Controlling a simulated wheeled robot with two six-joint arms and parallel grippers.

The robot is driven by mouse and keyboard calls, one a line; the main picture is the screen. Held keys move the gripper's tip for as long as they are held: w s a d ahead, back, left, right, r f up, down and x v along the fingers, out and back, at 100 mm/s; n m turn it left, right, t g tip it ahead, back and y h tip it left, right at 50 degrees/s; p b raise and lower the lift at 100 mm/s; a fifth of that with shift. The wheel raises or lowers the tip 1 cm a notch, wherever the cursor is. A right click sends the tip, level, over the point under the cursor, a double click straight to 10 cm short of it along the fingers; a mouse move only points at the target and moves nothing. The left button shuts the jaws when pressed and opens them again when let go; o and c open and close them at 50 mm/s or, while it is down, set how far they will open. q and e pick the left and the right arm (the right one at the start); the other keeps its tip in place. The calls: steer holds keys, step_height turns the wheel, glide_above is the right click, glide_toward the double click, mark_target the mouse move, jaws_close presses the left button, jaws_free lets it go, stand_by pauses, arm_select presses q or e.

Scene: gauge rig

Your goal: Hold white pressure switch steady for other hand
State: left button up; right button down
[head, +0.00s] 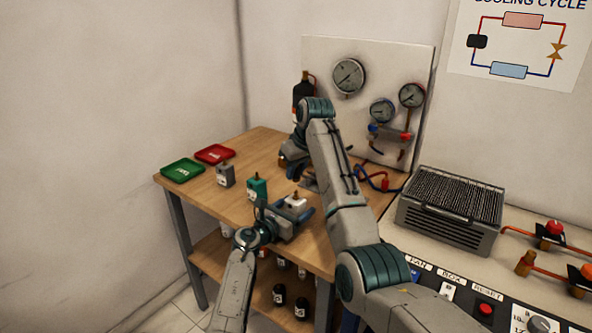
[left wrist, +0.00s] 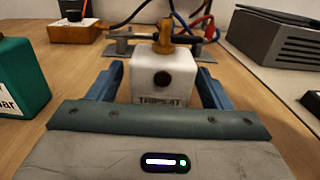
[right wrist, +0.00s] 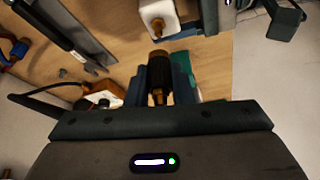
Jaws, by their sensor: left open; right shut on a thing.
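The white pressure switch (head: 296,203) stands upright on the wooden table. In the left wrist view the white switch (left wrist: 160,85) has a brass fitting on top, a dark round spot and lettering on its front. My left gripper (head: 288,208) is open, with one blue finger on each side of the switch; whether they touch it cannot be told. My right gripper (head: 293,174) is beyond the switch, pointing down. In the right wrist view it is shut on a dark cylindrical piece with a brass tip (right wrist: 158,78), apart from the white switch (right wrist: 158,16).
A green switch (head: 257,187) and a grey switch (head: 225,176) stand left of the white one. A red tray (head: 215,154) and a green tray (head: 183,170) lie farther left. An orange box with a cable (left wrist: 76,31), a gauge panel (head: 330,60) and a finned grey unit (head: 450,206) stand nearby.

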arm_select(q)
steer(key=shift+s+a, duration=0.1)
steer(key=v, duration=1.1)
steer(key=shift+s+a, duration=0.25)
steer(key=shift+s, duration=0.05)
arm_select(e)
step_height(320, 180, up, 7)
steer(key=p, duration=0.6)
steer(key=shift+f+p, duration=0.15)
steer(key=shift+p, duration=0.2)
arm_select(q)
step_height(320, 180, up, 7)
arm_select(e)
steer(key=shift+f, duration=0.1)
